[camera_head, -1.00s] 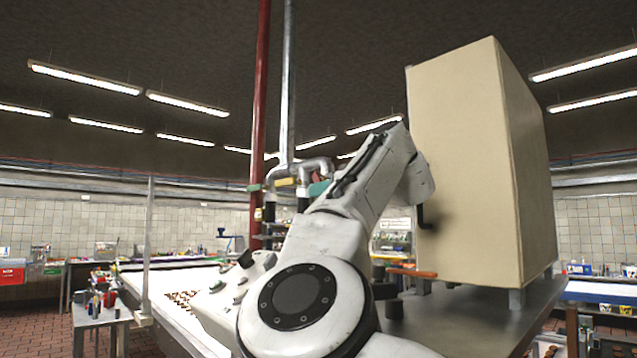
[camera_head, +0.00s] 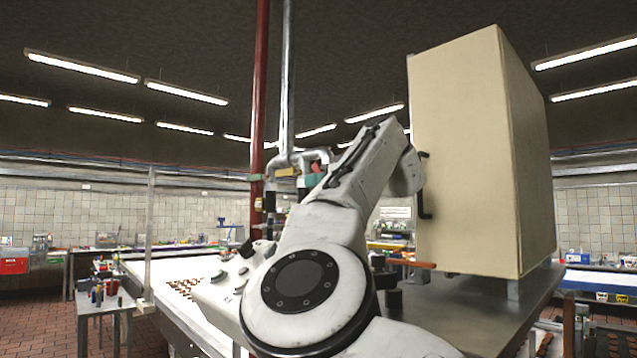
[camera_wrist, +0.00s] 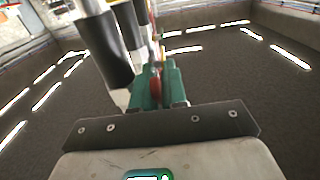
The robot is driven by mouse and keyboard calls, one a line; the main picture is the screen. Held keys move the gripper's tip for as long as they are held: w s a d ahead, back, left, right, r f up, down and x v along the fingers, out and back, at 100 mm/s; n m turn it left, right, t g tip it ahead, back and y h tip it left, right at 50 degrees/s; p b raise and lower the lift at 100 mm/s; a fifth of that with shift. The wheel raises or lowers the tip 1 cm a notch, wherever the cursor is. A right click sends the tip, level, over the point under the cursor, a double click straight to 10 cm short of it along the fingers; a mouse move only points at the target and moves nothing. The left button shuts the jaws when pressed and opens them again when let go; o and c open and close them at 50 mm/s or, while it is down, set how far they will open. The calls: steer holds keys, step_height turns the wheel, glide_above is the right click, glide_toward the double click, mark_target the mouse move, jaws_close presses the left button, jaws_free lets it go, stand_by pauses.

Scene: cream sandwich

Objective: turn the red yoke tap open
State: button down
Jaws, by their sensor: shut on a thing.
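The red yoke tap (camera_wrist: 155,86) shows in the wrist view as a narrow red piece between my gripper's two green fingers. My gripper (camera_wrist: 158,78) is shut on it. In the head view, the green fingertips of my gripper (camera_head: 312,180) are up by the pipework, behind my raised white arm. A little red of the tap (camera_head: 317,165) shows just above them. Most of the tap is hidden by the fingers and the arm, so I cannot tell how far it is turned.
A grey pipe (camera_head: 288,75) and a red pipe (camera_head: 261,90) rise to the ceiling at the tap. Dark cylinders (camera_wrist: 104,50) stand close left of my fingers. A tall beige cabinet (camera_head: 465,160) with a black handle (camera_head: 425,187) stands right of my arm. A white-topped table (camera_head: 165,268) is at left.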

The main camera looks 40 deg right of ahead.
steer(key=t+b, duration=0.1)
steer(key=b, duration=0.1)
steer(key=t+b, duration=0.1)
steer(key=b, duration=0.2)
steer(key=shift+w+d+f+b, duration=0.15)
steer(key=shift+w+f+b, duration=0.1)
steer(key=shift+f+b, duration=0.15)
steer(key=shift+w+r+t+b, duration=0.2)
steer(key=shift+t+b, duration=0.15)
steer(key=shift+t, duration=0.3)
steer(key=shift+w+r+t+b, duration=0.15)
steer(key=shift+t+b, duration=0.15)
steer(key=shift+t, duration=0.35)
steer(key=c, duration=1.5)
jaws_free()
steer(key=shift+c, duration=0.2)
